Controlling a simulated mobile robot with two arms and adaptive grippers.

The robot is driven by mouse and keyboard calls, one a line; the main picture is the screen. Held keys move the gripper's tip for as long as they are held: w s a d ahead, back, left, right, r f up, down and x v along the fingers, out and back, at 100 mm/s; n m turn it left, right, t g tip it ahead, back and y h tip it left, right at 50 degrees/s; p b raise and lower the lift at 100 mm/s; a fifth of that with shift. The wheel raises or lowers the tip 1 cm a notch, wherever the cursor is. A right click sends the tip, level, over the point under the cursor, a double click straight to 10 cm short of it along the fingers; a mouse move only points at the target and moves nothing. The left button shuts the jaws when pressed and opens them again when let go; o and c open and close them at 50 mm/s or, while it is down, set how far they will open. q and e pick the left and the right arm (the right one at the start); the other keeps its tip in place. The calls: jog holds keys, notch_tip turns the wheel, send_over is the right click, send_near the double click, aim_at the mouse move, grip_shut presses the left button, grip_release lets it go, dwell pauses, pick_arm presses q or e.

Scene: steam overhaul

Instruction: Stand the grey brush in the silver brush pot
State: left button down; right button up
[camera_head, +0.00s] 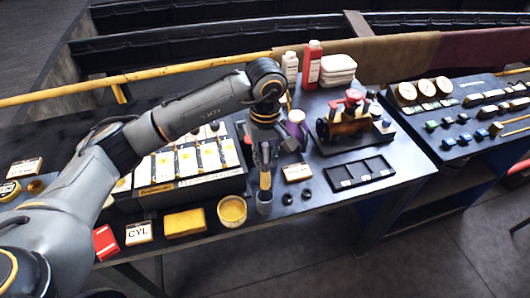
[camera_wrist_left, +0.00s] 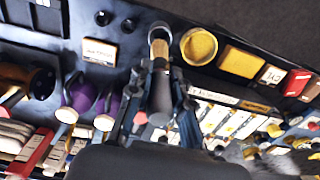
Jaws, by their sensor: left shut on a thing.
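My left gripper (camera_head: 264,158) points down over the front of the bench and is shut on the grey brush (camera_wrist_left: 161,92). In the left wrist view the brush's grey part lies between the fingers of my left gripper (camera_wrist_left: 160,115), and its tan end points away. In the head view the tan end of the brush (camera_head: 265,180) hangs upright below the fingers. The silver brush pot (camera_head: 265,207) stands directly under it. The tan end meets the pot's mouth in the picture; how deep it reaches inside I cannot tell. My right gripper is not in view.
A tub of yellow paste (camera_head: 232,211) stands close left of the pot. Small black knobs (camera_head: 287,198) and a lettered card (camera_head: 297,172) are to the right. A purple container (camera_head: 297,122) and a brass-and-red model (camera_head: 349,117) stand behind. A black tray (camera_head: 360,172) lies right.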

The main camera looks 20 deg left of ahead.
aim_at(265, 179)
pick_arm(q)
jog(key=shift+f, duration=0.85)
jog(key=shift+a+f+b, duration=0.1)
jog(key=shift+f+b, duration=0.25)
jog(key=shift+f, duration=0.35)
notch_tip(265, 179, down, 2)
jog(key=shift+b, duration=1.2)
notch_tip(265, 179, down, 2)
jog(key=b, duration=0.2)
jog(key=shift+f+b, duration=0.15)
jog(key=shift+b, duration=0.2)
jog(key=shift+f+b, duration=0.7)
jog(key=shift+b, duration=0.05)
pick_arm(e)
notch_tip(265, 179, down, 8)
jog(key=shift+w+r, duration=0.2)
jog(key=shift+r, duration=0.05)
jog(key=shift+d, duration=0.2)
